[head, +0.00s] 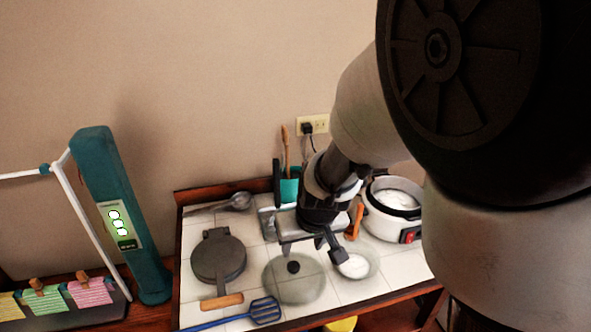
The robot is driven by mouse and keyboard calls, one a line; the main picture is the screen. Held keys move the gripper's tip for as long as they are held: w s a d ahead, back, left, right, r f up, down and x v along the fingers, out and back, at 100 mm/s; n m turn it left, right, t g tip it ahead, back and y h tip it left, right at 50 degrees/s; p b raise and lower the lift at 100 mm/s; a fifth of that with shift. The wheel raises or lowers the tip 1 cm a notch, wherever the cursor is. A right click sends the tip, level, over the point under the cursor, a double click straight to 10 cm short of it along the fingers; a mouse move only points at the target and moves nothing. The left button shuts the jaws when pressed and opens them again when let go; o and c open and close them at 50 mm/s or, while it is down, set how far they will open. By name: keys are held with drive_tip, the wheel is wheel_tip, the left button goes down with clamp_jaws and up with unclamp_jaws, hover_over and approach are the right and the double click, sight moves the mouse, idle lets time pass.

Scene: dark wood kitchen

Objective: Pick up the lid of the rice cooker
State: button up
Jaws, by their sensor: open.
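The glass lid (310,284) lies flat on the white tiled counter near its front edge, with its black knob (293,267) upward. The white rice cooker (387,224) with a red switch stands uncovered at the right, pale contents inside; my arm partly blocks its right side. My gripper (312,250) is open, with one dark finger visible at its right. It appears above the counter, just behind and above the lid in the picture, apart from the knob. The other finger is hard to make out, and the exact height is unclear.
A small bowl (357,265) with white contents sits right of the lid. A dark round pan-like tool (218,258) and a blue slotted utensil (225,318) lie left. A teal utensil holder (289,189) and a metal ladle (238,201) are behind. A plugged outlet (312,125) is on the wall.

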drive_tip(key=b, duration=0.6)
approach(294, 266)
drive_tip(key=x, duration=0.3)
drive_tip(key=shift+s, duration=0.3)
drive_tip(key=shift+b+x, duration=0.9)
drive_tip(key=shift+x, duration=2.15)
drive_tip(key=shift+w+r, duration=0.15)
clamp_jaws()
